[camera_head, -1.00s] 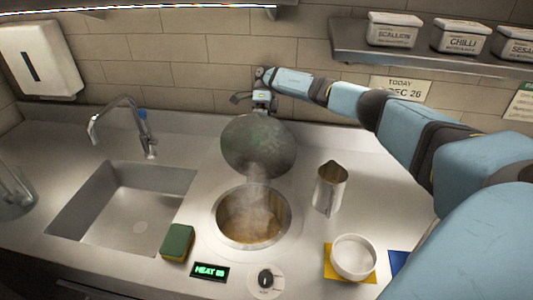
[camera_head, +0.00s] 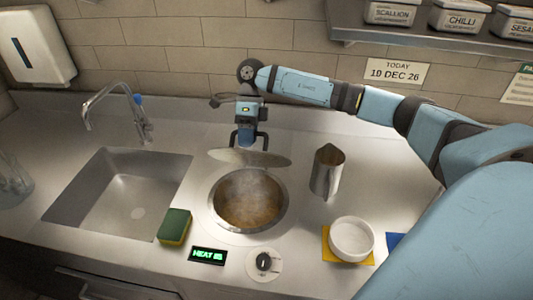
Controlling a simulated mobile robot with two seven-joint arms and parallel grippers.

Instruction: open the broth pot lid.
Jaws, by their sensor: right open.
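The broth pot is sunk in the counter, and its metal rim (camera_head: 213,205) surrounds steaming brown broth (camera_head: 249,203). The pot is uncovered. Its grey lid (camera_head: 248,158) is behind the opening, tilted and seen nearly edge-on as a thin ellipse. My right gripper (camera_head: 249,146) points down just behind and above the lid, with its two dark fingers spread apart and nothing between them. The fingertips are close to the lid's upper edge; I cannot tell whether they touch it. My left gripper is not in view.
A metal pitcher (camera_head: 326,171) stands right of the pot. A white bowl (camera_head: 351,240) sits on a yellow mat (camera_head: 330,253). A green-and-yellow sponge (camera_head: 174,227), heat display (camera_head: 207,256) and knob (camera_head: 264,262) are in front. A sink (camera_head: 120,200) and faucet (camera_head: 112,103) are left.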

